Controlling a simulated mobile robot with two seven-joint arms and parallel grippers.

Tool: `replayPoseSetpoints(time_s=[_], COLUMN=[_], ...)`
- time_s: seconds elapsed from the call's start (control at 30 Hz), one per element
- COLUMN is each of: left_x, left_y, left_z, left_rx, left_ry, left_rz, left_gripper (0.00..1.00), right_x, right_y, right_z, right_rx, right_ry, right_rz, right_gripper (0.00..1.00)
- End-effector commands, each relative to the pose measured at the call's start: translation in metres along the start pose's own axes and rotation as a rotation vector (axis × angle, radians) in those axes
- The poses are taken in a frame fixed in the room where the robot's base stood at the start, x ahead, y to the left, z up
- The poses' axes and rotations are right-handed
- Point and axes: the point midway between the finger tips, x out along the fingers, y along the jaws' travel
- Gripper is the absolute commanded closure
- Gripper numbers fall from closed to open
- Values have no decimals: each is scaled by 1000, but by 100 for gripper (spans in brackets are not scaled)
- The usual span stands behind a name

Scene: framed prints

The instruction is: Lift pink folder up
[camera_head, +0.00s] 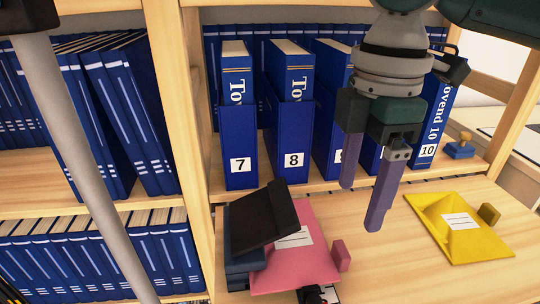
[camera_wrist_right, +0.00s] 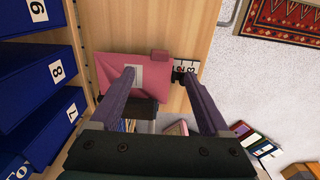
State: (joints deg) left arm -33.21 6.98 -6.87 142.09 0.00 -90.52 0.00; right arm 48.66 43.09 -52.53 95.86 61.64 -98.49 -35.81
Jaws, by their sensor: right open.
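The pink folder (camera_head: 318,262) lies flat on the wooden shelf board (camera_head: 376,262), with a white label and a small tab at its right edge. The pink folder also shows in the right wrist view (camera_wrist_right: 112,66), ahead of the fingers. My right gripper (camera_head: 362,205) is open and empty, its purple fingers pointing down above the board, right of and apart from the folder. In the wrist view, its fingertips (camera_wrist_right: 158,74) are spread. My left gripper is not seen.
Numbered blue binders (camera_head: 238,135) stand in a row behind the folder. A yellow folder (camera_head: 455,222) lies to the right, with a blue stamp (camera_head: 459,149) behind it. A small black object (camera_head: 312,295) sits at the folder's front edge. Bare board lies between the two folders.

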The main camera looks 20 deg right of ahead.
Motion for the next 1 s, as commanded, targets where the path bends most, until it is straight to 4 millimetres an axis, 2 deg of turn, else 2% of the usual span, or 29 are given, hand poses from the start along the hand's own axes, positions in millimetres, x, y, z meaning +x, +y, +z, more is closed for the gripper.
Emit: replayPoseSetpoints(time_s=[0.2,0.33,0.8,1.0], left_x=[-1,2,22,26], left_y=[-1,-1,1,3], left_z=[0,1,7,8], left_rx=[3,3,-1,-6], left_ry=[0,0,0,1], left_rz=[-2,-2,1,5], left_gripper=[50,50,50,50], right_x=[0,7,82,97], right_y=[0,-1,-1,-1], right_z=[0,0,0,0], right_rx=[0,0,-1,0], right_ry=[0,-1,-2,-1], right_rz=[0,-2,-2,0], right_gripper=[20,20,20,20])
